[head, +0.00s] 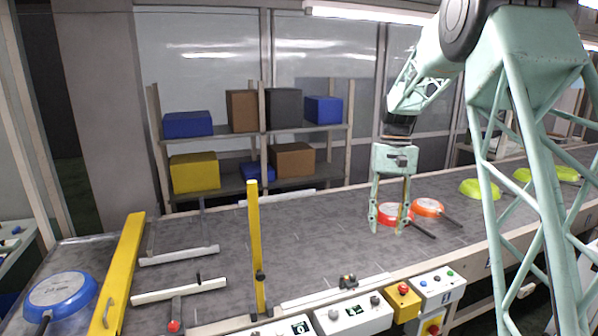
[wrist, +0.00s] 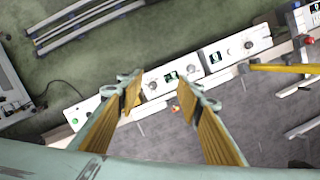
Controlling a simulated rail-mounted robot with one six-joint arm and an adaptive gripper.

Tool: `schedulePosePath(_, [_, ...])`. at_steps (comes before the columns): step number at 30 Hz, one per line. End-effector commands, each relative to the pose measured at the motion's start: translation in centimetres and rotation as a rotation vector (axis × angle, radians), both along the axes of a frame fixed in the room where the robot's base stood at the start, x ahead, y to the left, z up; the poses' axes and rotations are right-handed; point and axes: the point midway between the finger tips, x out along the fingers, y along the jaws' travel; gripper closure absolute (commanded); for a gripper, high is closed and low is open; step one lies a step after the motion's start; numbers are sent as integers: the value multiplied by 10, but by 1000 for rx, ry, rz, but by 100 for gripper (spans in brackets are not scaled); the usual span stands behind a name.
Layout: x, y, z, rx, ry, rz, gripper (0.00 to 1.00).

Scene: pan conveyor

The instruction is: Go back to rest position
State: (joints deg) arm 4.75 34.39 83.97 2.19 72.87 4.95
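My gripper (head: 387,229) hangs fingers-down over the belt on the right side of the head view. Its two fingers are apart with nothing held between them. The wrist view also shows the open fingers (wrist: 152,98), with the front control boxes beyond them. A red pan (head: 388,213) shows behind the fingers in the head view, partly hidden by them. An orange pan (head: 428,207) lies just right of it. A blue pan (head: 60,291) lies upside down at the far left end. Several yellow-green pans (head: 480,189) lie further right, partly behind my arm.
The grey conveyor belt (head: 325,232) runs across the scene. A yellow post (head: 256,245) and a yellow barrier (head: 118,275) stand at its left part. Control boxes (head: 352,314) line the front edge. A shelf with coloured boxes (head: 195,172) stands behind. The middle belt is clear.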

Motion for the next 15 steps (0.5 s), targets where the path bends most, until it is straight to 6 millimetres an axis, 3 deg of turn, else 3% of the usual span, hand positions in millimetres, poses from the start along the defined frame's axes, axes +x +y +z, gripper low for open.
schedulePosePath(15, [-63, 12, 69, -11, -79, 24, 67])
